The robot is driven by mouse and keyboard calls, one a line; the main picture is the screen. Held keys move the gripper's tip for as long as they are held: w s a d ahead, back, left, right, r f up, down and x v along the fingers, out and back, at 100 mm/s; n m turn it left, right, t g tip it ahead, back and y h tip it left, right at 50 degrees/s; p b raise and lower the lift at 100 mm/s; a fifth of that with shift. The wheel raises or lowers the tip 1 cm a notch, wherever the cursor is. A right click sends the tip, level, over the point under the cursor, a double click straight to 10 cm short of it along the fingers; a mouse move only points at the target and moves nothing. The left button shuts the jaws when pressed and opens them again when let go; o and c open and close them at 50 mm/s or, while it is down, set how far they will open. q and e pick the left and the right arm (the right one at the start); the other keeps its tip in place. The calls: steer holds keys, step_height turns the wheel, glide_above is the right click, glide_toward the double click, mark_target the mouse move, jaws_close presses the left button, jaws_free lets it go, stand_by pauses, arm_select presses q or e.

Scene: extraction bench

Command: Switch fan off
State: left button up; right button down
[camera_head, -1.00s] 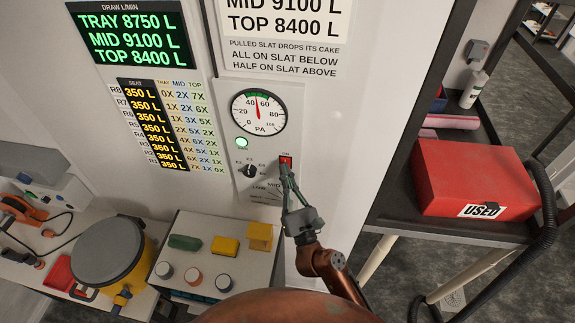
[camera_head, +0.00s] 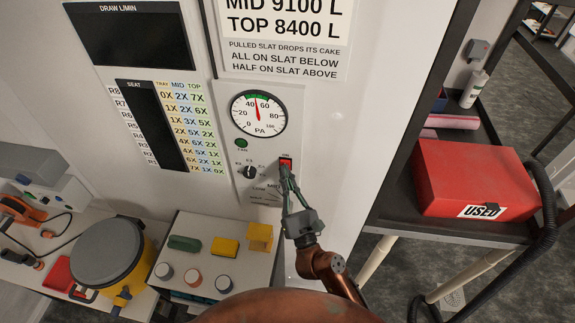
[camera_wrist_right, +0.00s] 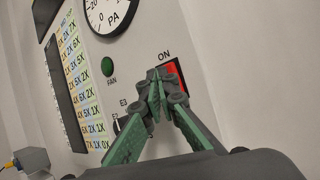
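The red fan switch (camera_head: 286,163) sits on the wall panel below the gauge, and it also shows under the "ON" label in the right wrist view (camera_wrist_right: 177,79). My right gripper (camera_head: 285,172) has its fingertips at the switch, partly covering it. In the right wrist view its green fingers (camera_wrist_right: 157,82) meet at the tips, with nothing visible between them. Whether they touch the switch is hard to tell. The round fan lamp (camera_head: 241,143) is dark green and unlit. The draw display (camera_head: 134,36) and the seat display (camera_head: 151,125) are blank. My left gripper is not in view.
A PA gauge (camera_head: 258,113) and a selector knob (camera_head: 249,172) are on the same panel. A box with colored blocks and knobs (camera_head: 215,258) stands below, beside a yellow lidded pot (camera_head: 107,255). A red "USED" box (camera_head: 472,178) sits on the cart at right.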

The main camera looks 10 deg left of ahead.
steer(key=shift+d, duration=0.1)
steer(key=shift+s+r+p, duration=0.2)
steer(key=shift+s+p, duration=0.1)
steer(key=shift+s, duration=1)
steer(key=shift+s+r+p, duration=0.15)
steer(key=shift+s+p, duration=0.1)
steer(key=shift+s, duration=1)
